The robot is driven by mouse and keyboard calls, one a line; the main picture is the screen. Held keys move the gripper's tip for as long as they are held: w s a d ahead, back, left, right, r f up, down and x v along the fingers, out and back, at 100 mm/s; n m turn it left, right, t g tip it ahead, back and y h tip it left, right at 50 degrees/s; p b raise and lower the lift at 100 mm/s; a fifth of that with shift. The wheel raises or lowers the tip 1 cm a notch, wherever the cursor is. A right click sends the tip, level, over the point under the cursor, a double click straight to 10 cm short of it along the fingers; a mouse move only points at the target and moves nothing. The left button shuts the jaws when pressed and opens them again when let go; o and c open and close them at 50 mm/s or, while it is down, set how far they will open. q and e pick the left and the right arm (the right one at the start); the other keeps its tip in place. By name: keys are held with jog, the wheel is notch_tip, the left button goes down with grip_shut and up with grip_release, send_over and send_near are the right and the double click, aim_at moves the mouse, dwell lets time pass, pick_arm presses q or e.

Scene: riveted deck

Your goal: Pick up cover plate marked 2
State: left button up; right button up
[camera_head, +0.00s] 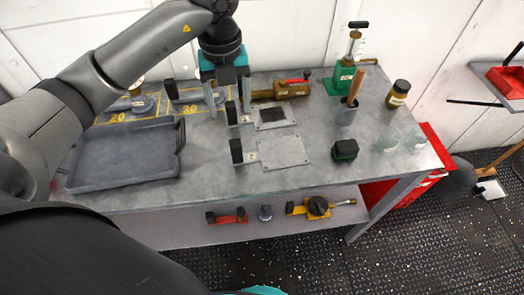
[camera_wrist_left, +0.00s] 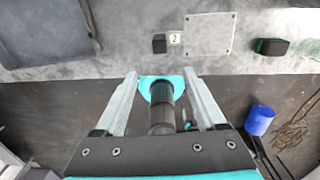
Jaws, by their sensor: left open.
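The cover plate marked 2 (camera_head: 284,152) is a flat light-grey square with small corner holes. It lies near the front edge of the bench. It also shows in the left wrist view (camera_wrist_left: 208,34), with a tag reading 2 (camera_wrist_left: 174,39) and a black block (camera_wrist_left: 159,43) at its left. My left gripper (camera_head: 229,103) is open, with nothing seen between its fingers. In the head view it appears behind and left of this plate, apart from it. In the left wrist view its fingertips (camera_wrist_left: 160,75) are below the plate in the picture.
Another plate with a dark patch (camera_head: 276,117) lies behind, with its own black block (camera_head: 232,112). A grey tray (camera_head: 82,176) is at the left.

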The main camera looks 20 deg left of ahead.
pick_arm(q)
send_over(235, 142)
jog(key=f, duration=0.9)
jog(key=shift+s+d+f, duration=0.1)
jog(key=shift+s+d, duration=0.1)
jog(key=shift+s, duration=0.15)
jog(key=shift+w+a+f+b, duration=0.1)
jog(key=shift+w+f+b, duration=0.1)
jog(key=shift+f, duration=1.25)
jog(key=shift+w+a+f+b, duration=0.1)
jog(key=shift+f+b, duration=0.1)
jog(key=shift+f, duration=1.2)
grip_shut()
jog(key=shift+r, duration=0.1)
